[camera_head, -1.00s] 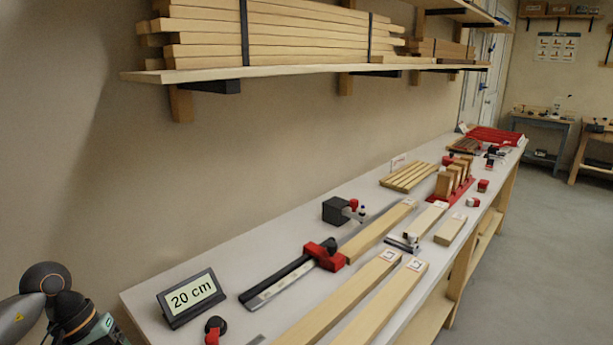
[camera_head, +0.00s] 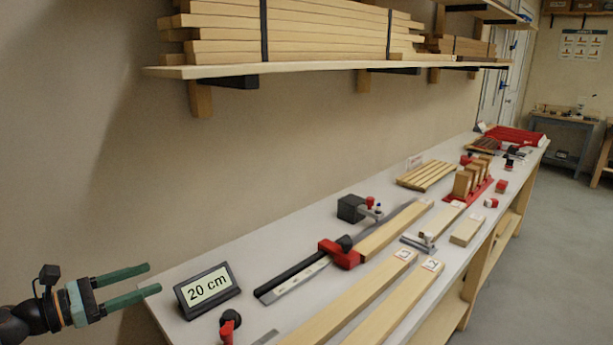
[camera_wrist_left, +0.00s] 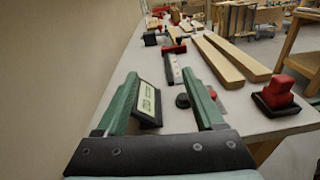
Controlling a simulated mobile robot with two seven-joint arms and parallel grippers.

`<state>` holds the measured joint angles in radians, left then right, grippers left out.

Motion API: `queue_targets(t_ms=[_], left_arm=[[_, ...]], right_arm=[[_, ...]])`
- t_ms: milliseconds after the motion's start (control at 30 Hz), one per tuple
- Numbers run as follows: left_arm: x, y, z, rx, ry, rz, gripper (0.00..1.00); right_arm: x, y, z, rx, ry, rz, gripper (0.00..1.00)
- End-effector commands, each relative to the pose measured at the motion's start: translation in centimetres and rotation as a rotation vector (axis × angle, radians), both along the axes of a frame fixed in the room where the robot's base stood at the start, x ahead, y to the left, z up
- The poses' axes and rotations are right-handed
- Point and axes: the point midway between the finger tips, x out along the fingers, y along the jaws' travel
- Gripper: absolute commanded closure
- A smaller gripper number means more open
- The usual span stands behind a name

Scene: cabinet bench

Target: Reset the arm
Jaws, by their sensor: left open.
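My left gripper (camera_head: 154,279) comes in from the left, beside the near left end of the bench. Its two green fingers are apart and empty, pointing right toward the display. In the left wrist view, the gripper (camera_wrist_left: 168,97) shows open, with the display (camera_wrist_left: 148,102) seen between its fingers. The display (camera_head: 208,290) is a dark tilted stand that reads "20 cm" and stands on the bench. My right gripper is not in view.
The bench (camera_head: 300,225) holds a black and red measuring stop (camera_head: 340,253), long marked boards (camera_head: 350,300) and a red and black knob (camera_head: 228,326). A shelf (camera_head: 330,66) of stacked timber hangs above. A red and black item (camera_wrist_left: 275,95) sits at the right in the wrist view.

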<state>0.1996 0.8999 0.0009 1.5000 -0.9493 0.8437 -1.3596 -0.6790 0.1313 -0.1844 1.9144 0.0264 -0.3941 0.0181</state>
Motion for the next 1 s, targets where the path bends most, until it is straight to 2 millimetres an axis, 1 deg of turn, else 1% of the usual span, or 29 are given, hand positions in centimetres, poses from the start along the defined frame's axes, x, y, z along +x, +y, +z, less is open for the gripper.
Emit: queue_targets(t_ms=[33, 67, 100, 167, 200, 267, 300, 367, 400, 433, 500, 567, 600, 633, 700, 767, 800, 833, 867, 900, 967, 1000], left_arm=[[1.2, 1.3, 1.7, -0.176, 0.043, 0.092, 0.30], [1.9, 2.2, 2.7, -0.295, 0.074, 0.146, 0.30], [2.7, 3.6, 3.9, -0.455, 0.114, 0.214, 0.30], [3.8, 6.0, 5.2, -0.703, 0.176, 0.307, 0.30], [4.3, 7.8, 5.7, -0.872, 0.216, 0.363, 0.30], [5.0, 10.4, 6.1, -1.128, 0.277, 0.440, 0.30], [5.2, 12.2, 6.0, -1.295, 0.314, 0.484, 0.30], [5.4, 14.6, 5.5, -1.538, 0.366, 0.545, 0.30], [5.5, 16.1, 4.9, -1.697, 0.396, 0.580, 0.30], [5.4, 17.1, 4.3, -1.812, 0.418, 0.605, 0.30], [5.1, 19.2, 2.7, -2.072, 0.460, 0.658, 0.30], [4.7, 20.6, 1.1, -2.286, 0.485, 0.702, 0.30], [4.4, 21.4, -0.1, -2.428, 0.498, 0.730, 0.30], [4.1, 21.0, -1.8, -2.485, 0.524, 0.753, 0.30], [3.5, 18.1, -5.8, -2.475, 0.610, 0.792, 0.30], [2.8, 15.9, -8.8, -2.483, 0.672, 0.824, 0.30], [2.2, 14.4, -10.8, -2.490, 0.715, 0.846, 0.30], [1.6, 13.2, -12.4, -2.497, 0.750, 0.863, 0.30], [1.0, 11.9, -14.0, -2.503, 0.784, 0.882, 0.30], [0.0, 10.2, -16.1, -2.514, 0.833, 0.907, 0.30], [-1.8, 7.4, -19.2, -2.532, 0.907, 0.946, 0.30], [-3.1, 5.5, -21.2, -2.545, 0.956, 0.973, 0.30]], right_arm=[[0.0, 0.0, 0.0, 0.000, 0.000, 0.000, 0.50], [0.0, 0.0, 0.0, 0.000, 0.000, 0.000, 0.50], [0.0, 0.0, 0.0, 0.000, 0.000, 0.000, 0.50], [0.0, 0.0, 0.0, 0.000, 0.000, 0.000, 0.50], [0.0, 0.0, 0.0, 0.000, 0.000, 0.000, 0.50], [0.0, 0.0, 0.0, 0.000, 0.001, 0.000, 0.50], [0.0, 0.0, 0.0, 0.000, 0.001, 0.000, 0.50], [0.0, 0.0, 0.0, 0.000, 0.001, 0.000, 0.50], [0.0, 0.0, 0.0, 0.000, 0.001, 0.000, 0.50], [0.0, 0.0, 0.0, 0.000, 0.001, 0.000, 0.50], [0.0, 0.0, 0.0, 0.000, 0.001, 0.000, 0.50], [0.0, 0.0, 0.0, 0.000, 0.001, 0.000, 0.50], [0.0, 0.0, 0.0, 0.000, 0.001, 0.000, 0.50], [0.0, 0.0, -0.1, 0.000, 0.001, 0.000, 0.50], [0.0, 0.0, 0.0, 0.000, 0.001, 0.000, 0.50], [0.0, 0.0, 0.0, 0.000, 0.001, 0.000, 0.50], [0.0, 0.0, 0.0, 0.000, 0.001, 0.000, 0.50], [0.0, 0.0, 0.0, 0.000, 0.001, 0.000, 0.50], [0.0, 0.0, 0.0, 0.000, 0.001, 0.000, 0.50], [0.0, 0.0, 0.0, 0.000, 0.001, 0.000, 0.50], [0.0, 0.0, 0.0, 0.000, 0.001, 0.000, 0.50], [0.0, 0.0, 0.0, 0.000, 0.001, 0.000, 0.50]])
